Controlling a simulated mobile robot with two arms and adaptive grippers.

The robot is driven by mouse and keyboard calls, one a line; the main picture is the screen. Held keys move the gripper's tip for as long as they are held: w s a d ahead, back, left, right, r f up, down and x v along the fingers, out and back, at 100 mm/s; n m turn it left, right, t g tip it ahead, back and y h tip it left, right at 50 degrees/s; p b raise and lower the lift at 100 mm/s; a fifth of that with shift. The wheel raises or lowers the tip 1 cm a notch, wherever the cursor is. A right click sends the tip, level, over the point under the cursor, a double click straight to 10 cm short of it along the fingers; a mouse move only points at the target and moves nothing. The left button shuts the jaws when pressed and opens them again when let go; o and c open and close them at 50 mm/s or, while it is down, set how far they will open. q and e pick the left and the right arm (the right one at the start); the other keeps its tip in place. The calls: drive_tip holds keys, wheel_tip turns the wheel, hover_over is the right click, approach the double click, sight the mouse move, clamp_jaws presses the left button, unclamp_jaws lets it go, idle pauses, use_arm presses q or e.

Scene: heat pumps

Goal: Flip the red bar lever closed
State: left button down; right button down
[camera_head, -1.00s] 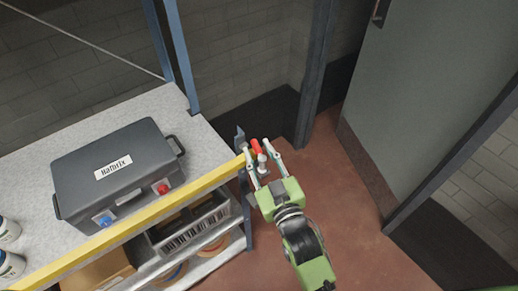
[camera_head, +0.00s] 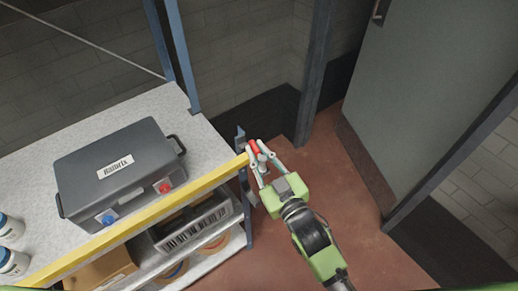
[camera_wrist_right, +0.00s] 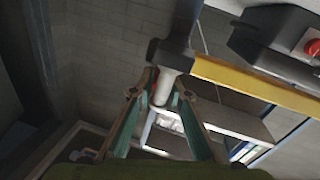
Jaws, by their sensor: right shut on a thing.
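The red bar lever (camera_head: 254,147) is at the right end of the yellow shelf beam, beside the blue post. A pale cylindrical part (camera_head: 262,157) sits just below it. My right gripper (camera_head: 263,148) reaches in from the lower right, its two fingers around the lever and the pale part, shut on the lever. In the right wrist view, the pale part (camera_wrist_right: 167,82) stands between the fingers, and only a small bit of the red lever (camera_wrist_right: 153,74) shows beside it; the fingers hide the contact. My left gripper is not in view.
A dark grey case (camera_head: 115,172) with red and blue knobs stands on the shelf behind the yellow beam (camera_head: 150,217). A barcoded crate (camera_head: 195,226) sits below. A grey door (camera_head: 420,90) is at right. Red-brown floor (camera_head: 335,190) is open around my right arm.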

drive_tip(key=shift+r+n+g+y, duration=0.1)
drive_tip(key=shift+n+g+y, duration=0.4)
drive_tip(key=shift+n+y, duration=0.3)
drive_tip(key=shift+s+a+n+g+y, duration=0.15)
drive_tip(key=shift+n+g+y, duration=0.2)
drive_tip(key=shift+y, duration=0.35)
drive_tip(key=c, duration=2)
unclamp_jaws()
drive_tip(key=v, duration=1.2)
